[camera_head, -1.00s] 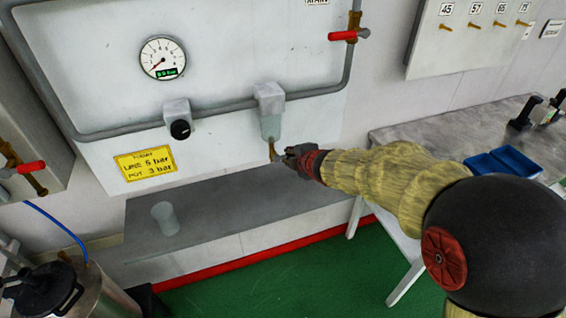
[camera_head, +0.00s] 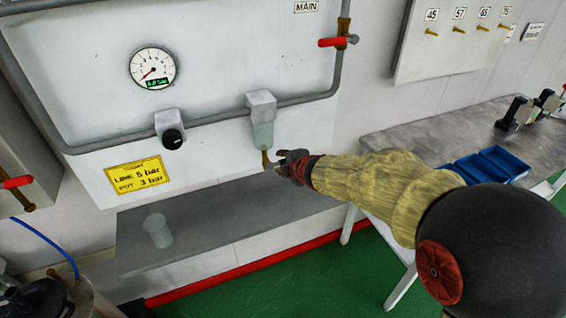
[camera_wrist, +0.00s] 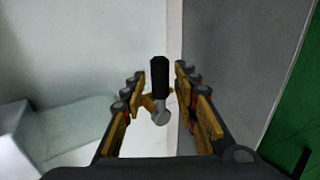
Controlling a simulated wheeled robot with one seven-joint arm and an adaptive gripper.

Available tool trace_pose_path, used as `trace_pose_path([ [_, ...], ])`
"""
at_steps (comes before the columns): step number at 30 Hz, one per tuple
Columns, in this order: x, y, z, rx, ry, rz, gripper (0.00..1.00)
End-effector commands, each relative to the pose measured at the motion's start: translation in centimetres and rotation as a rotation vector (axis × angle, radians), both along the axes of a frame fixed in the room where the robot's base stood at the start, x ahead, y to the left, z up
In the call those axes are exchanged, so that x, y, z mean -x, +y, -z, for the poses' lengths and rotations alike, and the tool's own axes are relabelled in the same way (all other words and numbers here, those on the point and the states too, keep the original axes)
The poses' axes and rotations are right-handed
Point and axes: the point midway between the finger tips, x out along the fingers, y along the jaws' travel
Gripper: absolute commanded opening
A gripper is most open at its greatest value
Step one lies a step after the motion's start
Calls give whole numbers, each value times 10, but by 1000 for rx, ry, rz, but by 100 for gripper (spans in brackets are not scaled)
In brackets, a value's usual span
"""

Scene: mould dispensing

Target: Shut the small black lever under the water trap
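The water trap (camera_head: 262,122) is a grey block with a translucent bowl on the pipe of the wall panel, and a brass drain fitting (camera_head: 265,158) hangs below it. In the wrist view the small black lever (camera_wrist: 159,76) stands on a grey pivot with brass behind it, between my fingers. My gripper (camera_wrist: 158,108) is open around the lever, and I see gaps on both sides of it. The gripper (camera_head: 283,163) also shows in the head view just right of the drain fitting, where its fingers are too small to read.
A grey shelf (camera_head: 225,215) below the panel carries a clear cup (camera_head: 158,231). A pressure gauge (camera_head: 152,67), a black regulator knob (camera_head: 172,138) and a yellow note (camera_head: 137,176) are on the panel. A table with blue trays (camera_head: 488,165) stands at right.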

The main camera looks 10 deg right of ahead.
Motion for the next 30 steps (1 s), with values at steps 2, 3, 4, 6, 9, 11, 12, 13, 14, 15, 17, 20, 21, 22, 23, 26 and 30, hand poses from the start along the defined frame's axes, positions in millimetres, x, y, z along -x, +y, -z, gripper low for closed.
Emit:
trace_pose_path([
  [2, 0, 0, 0, -1, 0, 1, 33],
  [3, 0, 0, 0, -1, 0, 1, 33],
  [4, 0, 0, 0, -1, 0, 1, 33],
  [6, 0, 0, 0, -1, 0, 1, 33],
  [9, 0, 0, 0, -1, 0, 1, 33],
  [11, 2, -1, -2, -1, -1, 1, 33],
  [12, 4, -2, -4, -1, -2, 1, 33],
  [13, 6, -2, -6, -1, -2, 1, 33],
  [14, 9, -3, -8, -1, -2, 1, 33],
  [15, 13, -4, -11, -1, -3, 1, 33],
  [17, 21, -7, -17, 0, -3, 1, 33],
  [20, 36, -11, -27, -1, -2, 1, 33],
  [21, 43, -12, -31, 0, -2, 1, 33],
  [22, 48, -14, -35, -1, -2, 1, 33],
  [23, 53, -15, -38, 1, -2, 0, 33],
  [26, 66, -18, -47, -1, -2, 1, 33],
  [30, 80, -23, -56, 0, -1, 1, 33],
])
